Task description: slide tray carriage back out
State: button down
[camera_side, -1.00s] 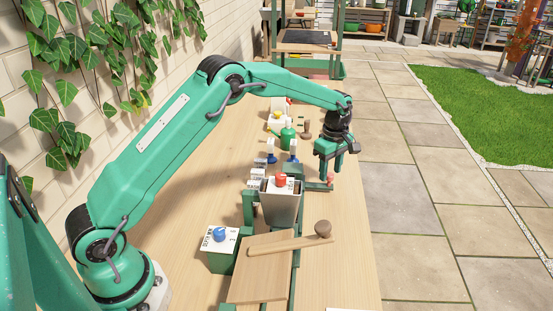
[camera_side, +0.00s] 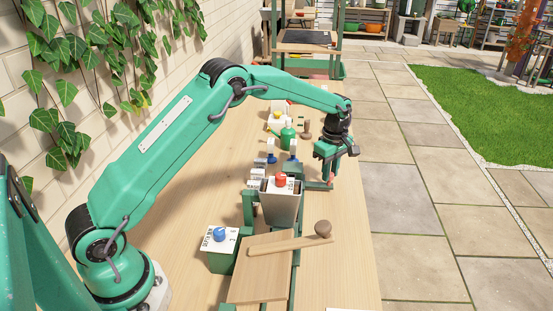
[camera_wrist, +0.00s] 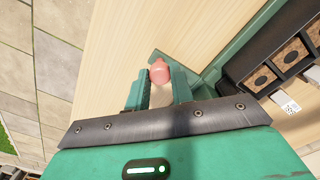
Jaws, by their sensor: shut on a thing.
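My gripper (camera_wrist: 159,88) is shut on a pink-red knob (camera_wrist: 159,72) in the wrist view, with one green finger on either side. The knob stands at the end of a green bar (camera_wrist: 188,50); in the side view this bar (camera_side: 316,187) sticks out to the right beside the hopper. In the side view my gripper (camera_side: 331,176) points down over the right part of the bench. A black tray (camera_wrist: 262,50) with brown, dark-centred cells lies right of the knob in the wrist view. The grey hopper (camera_side: 281,208) with a red knob hides most of the carriage in the side view.
A green box (camera_side: 221,255) with a blue knob stands at left.

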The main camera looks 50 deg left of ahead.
jog(key=shift+w+a, duration=1.5)
jog(key=shift+w, duration=0.05)
jog(key=c, duration=1.2)
grip_release()
jog(key=shift+r, duration=0.15)
notch_tip(320, 180, up, 8)
jog(key=shift+f, duration=0.2)
